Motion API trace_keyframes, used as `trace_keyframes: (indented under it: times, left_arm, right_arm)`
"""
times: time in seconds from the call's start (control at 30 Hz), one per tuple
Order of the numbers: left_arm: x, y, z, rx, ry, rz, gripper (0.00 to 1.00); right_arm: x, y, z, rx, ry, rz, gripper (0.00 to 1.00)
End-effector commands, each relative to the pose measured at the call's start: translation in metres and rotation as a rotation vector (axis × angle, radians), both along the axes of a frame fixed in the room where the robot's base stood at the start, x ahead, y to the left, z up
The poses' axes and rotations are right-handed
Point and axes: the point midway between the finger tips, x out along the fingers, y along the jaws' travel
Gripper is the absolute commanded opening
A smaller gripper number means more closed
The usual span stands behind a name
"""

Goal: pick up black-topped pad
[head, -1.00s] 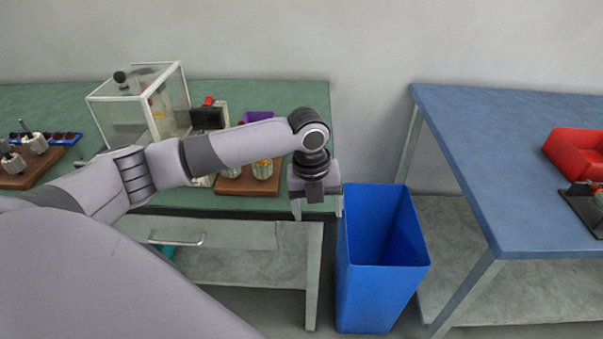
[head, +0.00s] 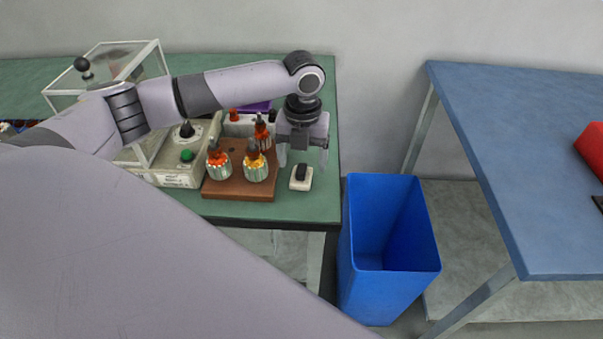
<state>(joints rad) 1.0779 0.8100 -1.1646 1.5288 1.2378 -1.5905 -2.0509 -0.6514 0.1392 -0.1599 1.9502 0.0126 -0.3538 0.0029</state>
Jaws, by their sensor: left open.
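The black-topped pad (head: 301,178) is a small white block with a black top. It lies on the green table near its right front corner, just right of the wooden board. My left gripper (head: 303,160) points down with its fingers spread, above and slightly behind the pad. Nothing shows between its fingers, and it looks apart from the pad. My right gripper is not in view.
A wooden board (head: 238,190) with several wound armatures stands close left of the pad. A beige device (head: 175,178) and a clear-walled case (head: 150,60) are further left. A blue bin (head: 388,225) stands below the table's right edge. A blue table (head: 530,160) is at right.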

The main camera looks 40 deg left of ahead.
Motion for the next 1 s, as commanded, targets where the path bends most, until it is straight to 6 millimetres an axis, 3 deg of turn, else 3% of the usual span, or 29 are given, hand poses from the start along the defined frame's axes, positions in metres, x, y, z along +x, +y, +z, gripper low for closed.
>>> trace_keyframes:
  times: [0.2, 0.5, 0.53, 0.57, 0.7, 1.0]
  left_arm:
    - [-0.003, 0.002, -0.032, 0.001, 0.002, 0.001, 0.78]
    - [-0.002, 0.002, -0.038, 0.0, -0.001, 0.001, 0.78]
    - [-0.002, 0.002, -0.038, 0.0, -0.001, 0.001, 0.74]
    - [-0.002, 0.002, -0.038, 0.0, -0.001, 0.001, 0.65]
    - [-0.002, 0.002, -0.038, 0.0, -0.001, 0.001, 0.19]
    - [-0.002, 0.002, -0.037, 0.001, -0.002, 0.001, 0.17]
  right_arm:
    - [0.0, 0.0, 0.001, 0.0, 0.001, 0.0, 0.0]
    - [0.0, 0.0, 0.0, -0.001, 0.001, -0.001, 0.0]
    - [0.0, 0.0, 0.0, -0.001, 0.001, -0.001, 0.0]
    - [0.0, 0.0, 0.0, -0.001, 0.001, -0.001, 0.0]
    - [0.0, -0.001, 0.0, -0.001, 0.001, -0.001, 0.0]
    - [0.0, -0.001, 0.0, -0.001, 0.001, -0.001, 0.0]
